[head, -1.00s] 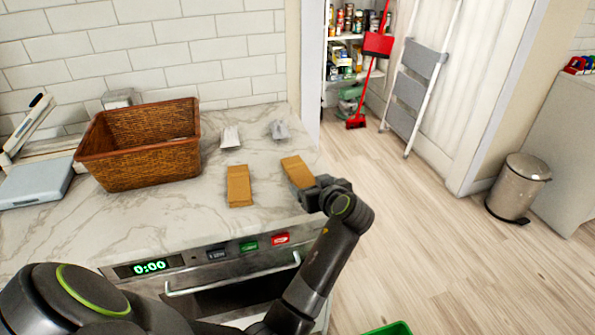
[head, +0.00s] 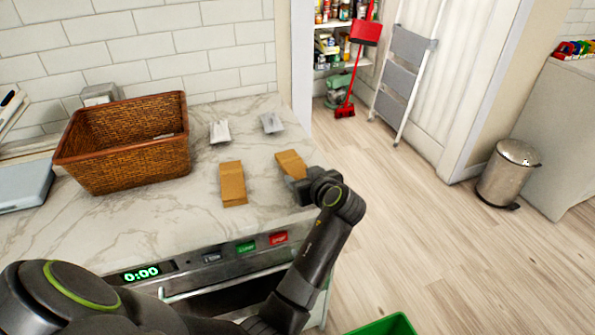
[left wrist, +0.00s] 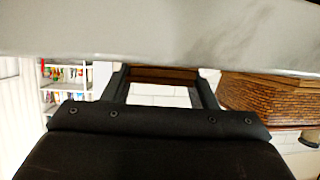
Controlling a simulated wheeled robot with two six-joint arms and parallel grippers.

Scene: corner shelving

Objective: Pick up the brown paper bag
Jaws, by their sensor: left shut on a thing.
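Two brown paper bags lie on the marble counter in the head view. One brown paper bag (head: 291,163) is at the counter's right end, and the other brown paper bag (head: 233,183) lies to its left, apart from it. My left gripper (head: 303,184) is shut on the near end of the right-hand bag, low at the counter. In the left wrist view a brown strip of the bag (left wrist: 165,75) shows between the fingers of the left gripper (left wrist: 163,78). The fingers hide the bag's near end. My right gripper is not in view.
A wicker basket (head: 125,160) stands on the counter (head: 130,225) at left. Two small silvery packets, a left one (head: 220,132) and a right one (head: 272,123), lie behind the bags. An oven front is below. A metal bin (head: 506,172) stands on open floor at right.

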